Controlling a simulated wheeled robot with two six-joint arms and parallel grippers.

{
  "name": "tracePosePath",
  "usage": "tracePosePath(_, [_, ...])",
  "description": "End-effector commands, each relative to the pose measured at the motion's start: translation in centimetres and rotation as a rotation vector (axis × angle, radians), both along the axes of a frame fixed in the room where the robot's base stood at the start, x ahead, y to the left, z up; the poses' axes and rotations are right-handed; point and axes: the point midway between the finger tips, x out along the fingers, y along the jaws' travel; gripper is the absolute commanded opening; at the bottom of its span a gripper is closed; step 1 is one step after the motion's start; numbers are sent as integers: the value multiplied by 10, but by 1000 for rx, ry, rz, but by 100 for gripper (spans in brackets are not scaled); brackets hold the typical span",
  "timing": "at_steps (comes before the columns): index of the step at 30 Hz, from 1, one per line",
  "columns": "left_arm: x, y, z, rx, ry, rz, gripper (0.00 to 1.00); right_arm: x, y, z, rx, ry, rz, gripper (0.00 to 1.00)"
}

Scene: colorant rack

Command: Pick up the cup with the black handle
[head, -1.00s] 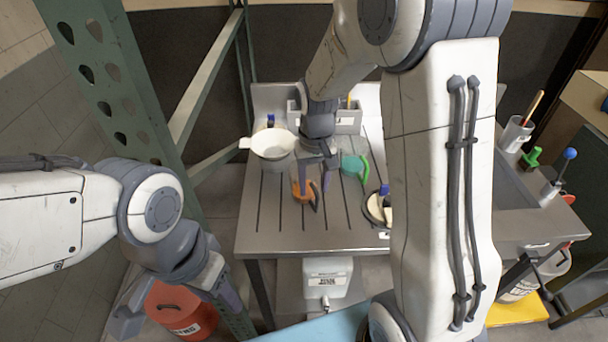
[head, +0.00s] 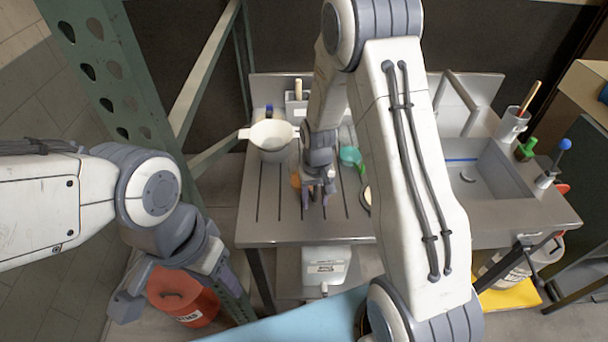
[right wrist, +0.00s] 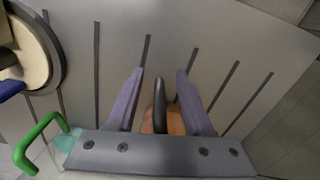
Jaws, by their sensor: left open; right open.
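The orange cup (head: 295,180) stands on the grooved metal drainboard (head: 265,228), mostly hidden behind my right gripper (head: 319,200) in the head view. In the right wrist view, its black handle (right wrist: 160,98) lies between the two fingers of my right gripper (right wrist: 160,75), with a gap on each side. A little of the orange body (right wrist: 175,124) shows below the handle. My right gripper is open, and I see no finger touching the handle. My left gripper (head: 178,293) is open and empty, low at the left, away from the drainboard.
A teal cup with a green handle (head: 350,156) stands close to the right gripper. A white pot (head: 272,150) stands at the left, and a caddy (head: 297,105) at the back. A sink (head: 485,175) lies to the right. A red container (head: 183,305) is on the floor.

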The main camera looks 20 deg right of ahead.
Motion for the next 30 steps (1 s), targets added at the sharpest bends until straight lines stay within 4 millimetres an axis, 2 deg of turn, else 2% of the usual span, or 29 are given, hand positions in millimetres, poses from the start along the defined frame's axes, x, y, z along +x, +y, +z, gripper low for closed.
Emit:
tracePosePath(3, [0,0,0,0,0,0,50,0,0,0,0,0,0,52])
tracePosePath(7, [0,0,0,0,0,0,50,0,0,0,0,0,0,2])
tracePosePath(8, [0,0,0,0,0,0,50,0,0,0,0,0,0,0])
tracePosePath(30, [0,0,0,0,0,0,50,0,0,1,0,0,0,0])
